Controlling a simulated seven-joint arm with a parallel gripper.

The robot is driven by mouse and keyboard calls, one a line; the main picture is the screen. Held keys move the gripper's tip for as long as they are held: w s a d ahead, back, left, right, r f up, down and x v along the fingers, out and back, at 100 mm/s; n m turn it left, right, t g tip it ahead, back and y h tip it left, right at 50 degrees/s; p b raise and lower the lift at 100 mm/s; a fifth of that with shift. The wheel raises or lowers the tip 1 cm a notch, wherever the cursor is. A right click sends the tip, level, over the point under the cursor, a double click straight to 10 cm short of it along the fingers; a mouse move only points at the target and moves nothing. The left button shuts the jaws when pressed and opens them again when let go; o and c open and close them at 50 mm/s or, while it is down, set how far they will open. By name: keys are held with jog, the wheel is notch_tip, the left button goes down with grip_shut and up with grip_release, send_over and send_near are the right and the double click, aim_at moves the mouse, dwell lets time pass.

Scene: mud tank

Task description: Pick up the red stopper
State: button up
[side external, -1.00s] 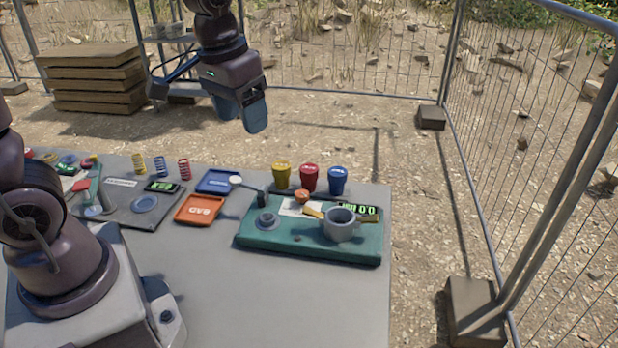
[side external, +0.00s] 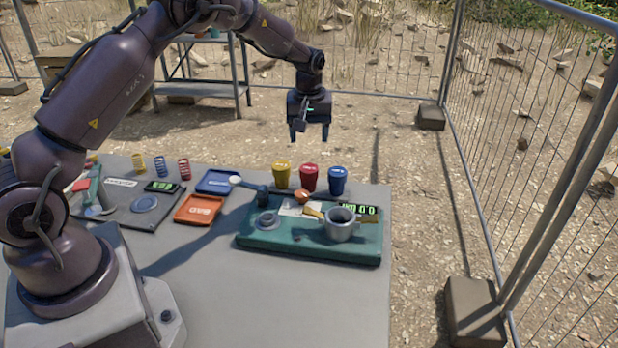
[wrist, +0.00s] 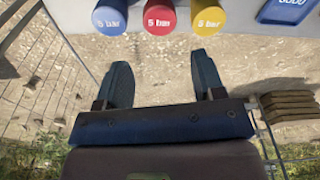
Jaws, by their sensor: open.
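The red stopper (side external: 309,178) stands upright on the table near its far edge, between a yellow stopper (side external: 281,175) and a blue stopper (side external: 338,180). In the wrist view the red stopper (wrist: 159,17) is at the top middle, with the blue one (wrist: 109,17) on its left and the yellow one (wrist: 208,17) on its right. My gripper (side external: 311,132) points down, open and empty, high above and apart from the stoppers. In the wrist view its two fingers (wrist: 163,80) are spread below the red stopper, with bare ground showing between them.
A green tray (side external: 275,240) with a grey mug (side external: 341,224) and a display lies in front of the stoppers. A blue tray (side external: 217,182) and an orange tray (side external: 198,209) lie to the left. The front table area is clear. Wire fencing surrounds the site.

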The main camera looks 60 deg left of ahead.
aim_at(309, 168)
jog(key=f, duration=1)
jog(key=shift+w+a+f, duration=0.3)
jog(key=shift+a, duration=0.1)
jog(key=c, duration=0.7)
